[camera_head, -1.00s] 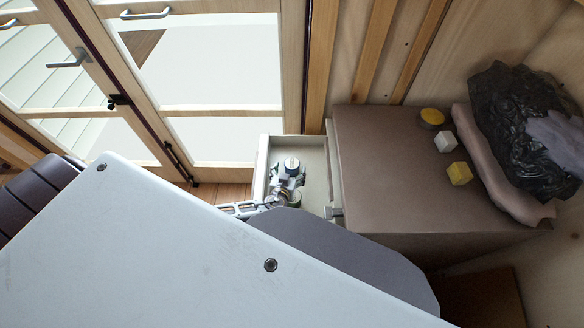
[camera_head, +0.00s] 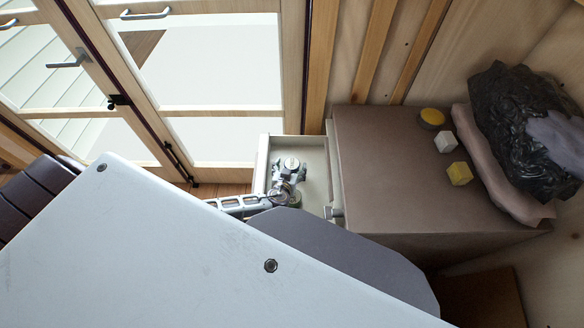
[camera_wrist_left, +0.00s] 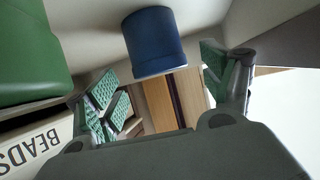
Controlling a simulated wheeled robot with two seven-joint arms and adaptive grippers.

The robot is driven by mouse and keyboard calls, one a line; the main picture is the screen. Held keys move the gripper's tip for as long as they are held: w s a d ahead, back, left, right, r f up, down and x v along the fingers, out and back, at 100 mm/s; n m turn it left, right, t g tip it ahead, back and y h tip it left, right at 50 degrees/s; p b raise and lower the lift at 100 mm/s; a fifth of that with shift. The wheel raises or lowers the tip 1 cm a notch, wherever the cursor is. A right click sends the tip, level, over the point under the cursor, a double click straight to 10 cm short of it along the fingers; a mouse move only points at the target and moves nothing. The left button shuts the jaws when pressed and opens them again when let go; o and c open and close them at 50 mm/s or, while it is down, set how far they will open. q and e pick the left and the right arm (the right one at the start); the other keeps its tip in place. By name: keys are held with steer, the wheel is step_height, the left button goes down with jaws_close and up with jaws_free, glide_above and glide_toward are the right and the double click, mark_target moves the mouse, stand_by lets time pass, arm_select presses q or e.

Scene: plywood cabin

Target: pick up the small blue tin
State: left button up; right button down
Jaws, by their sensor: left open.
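The small blue tin (camera_wrist_left: 155,42) shows in the left wrist view, at the top middle and a little beyond the fingertips. My left gripper (camera_wrist_left: 163,86) is open, with its green-padded fingers apart on either side of the line to the tin. No contact with the tin shows. In the head view my left gripper (camera_head: 289,174) is over the open drawer (camera_head: 318,190). The tin cannot be clearly told from the gripper there. My right gripper is not in view.
A large green container (camera_wrist_left: 30,50) and a box marked BEADS (camera_wrist_left: 35,150) are left in the wrist view. The drawer's walls surround the gripper.

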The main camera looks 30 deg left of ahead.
mark_target(292, 165)
arm_select(q)
steer(key=shift+x, duration=1.6)
steer(key=c, duration=1.2)
